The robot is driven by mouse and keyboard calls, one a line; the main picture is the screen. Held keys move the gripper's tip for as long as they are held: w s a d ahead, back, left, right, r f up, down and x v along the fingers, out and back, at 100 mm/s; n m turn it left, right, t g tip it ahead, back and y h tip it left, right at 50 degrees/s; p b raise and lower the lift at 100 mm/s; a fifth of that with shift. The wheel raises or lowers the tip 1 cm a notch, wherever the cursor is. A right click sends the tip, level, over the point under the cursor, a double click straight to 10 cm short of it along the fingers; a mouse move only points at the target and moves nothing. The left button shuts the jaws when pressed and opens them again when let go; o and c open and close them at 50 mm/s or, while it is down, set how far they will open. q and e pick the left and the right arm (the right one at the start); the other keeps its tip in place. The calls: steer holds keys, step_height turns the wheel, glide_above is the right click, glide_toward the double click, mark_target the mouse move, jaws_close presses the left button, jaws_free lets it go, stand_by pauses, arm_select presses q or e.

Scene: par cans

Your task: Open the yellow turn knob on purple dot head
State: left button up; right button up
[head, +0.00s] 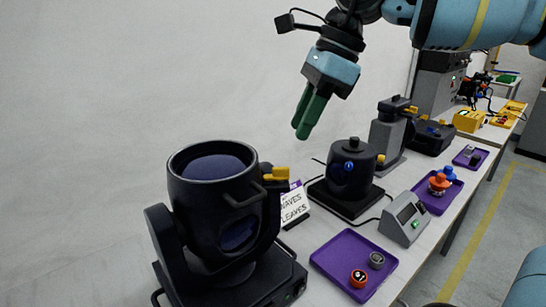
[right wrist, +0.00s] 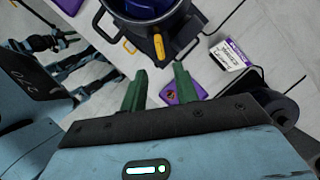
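A black lamp head (head: 212,204) with a round dark-blue lens stands in a yoke at the front left of the bench. A yellow turn knob (head: 277,174) sticks out at its upper right side. The knob (right wrist: 161,46) also shows in the right wrist view, just beyond my fingertips. I cannot make out a purple dot on this head. My right gripper (head: 302,130) points down, above and to the right of the knob, apart from it. Its green fingers (right wrist: 160,70) are spread with nothing held between them. My left gripper is not recognisable in either view.
A white card (head: 294,206) stands just behind the lamp. Another black device (head: 350,168), a grey box (head: 404,220) and a purple tray (head: 345,248) with small round parts stand to the right. A wall runs behind the bench. The air around my right gripper is free.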

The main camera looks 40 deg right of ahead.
mark_target(286, 167)
steer(key=x, duration=0.7)
steer(key=shift+a+f, duration=0.1)
steer(key=shift+f, duration=0.3)
steer(key=shift+c, duration=0.3)
jaws_close()
